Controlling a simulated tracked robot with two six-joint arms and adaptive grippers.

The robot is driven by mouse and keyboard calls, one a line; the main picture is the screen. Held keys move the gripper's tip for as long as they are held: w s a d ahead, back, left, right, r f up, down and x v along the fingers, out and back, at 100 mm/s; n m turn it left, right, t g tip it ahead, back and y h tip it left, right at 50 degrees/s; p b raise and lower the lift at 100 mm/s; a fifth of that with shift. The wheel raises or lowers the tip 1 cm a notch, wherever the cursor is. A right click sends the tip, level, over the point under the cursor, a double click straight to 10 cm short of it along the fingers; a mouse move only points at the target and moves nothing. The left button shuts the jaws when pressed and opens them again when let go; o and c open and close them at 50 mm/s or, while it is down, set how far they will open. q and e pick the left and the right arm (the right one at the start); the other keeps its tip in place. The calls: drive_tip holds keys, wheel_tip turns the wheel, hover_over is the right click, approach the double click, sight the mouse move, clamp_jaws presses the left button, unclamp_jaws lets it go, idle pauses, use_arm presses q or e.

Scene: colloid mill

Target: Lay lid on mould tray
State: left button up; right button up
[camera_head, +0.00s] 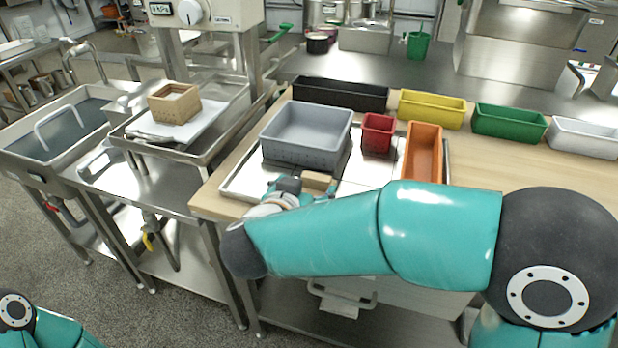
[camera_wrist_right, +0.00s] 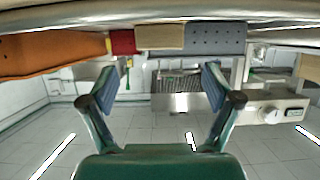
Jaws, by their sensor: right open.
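The mould tray, a small square wooden box (camera_head: 174,103) with something pale inside, stands on a white sheet on the steel drainer at the left. A small light-wood piece (camera_head: 318,181), which looks like the lid, is on the steel tray in front of the grey bin; it also shows in the wrist view (camera_wrist_right: 160,37). My right gripper (camera_head: 291,187) is beside this piece, partly hidden by my own arm. In the wrist view its two fingers (camera_wrist_right: 157,88) are spread apart with nothing between them. My left gripper is out of view.
A grey perforated bin (camera_head: 305,134), a red bin (camera_head: 378,134) and an orange bin (camera_head: 423,152) stand around the steel tray. Black (camera_head: 340,94), yellow (camera_head: 432,109), green (camera_head: 510,122) and white (camera_head: 584,137) bins line the bench behind. A sink (camera_head: 62,125) is at far left.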

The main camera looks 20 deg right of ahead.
drive_tip(key=v, duration=0.6)
drive_tip(key=shift+p, duration=0.45)
drive_tip(key=shift+s+a, duration=0.15)
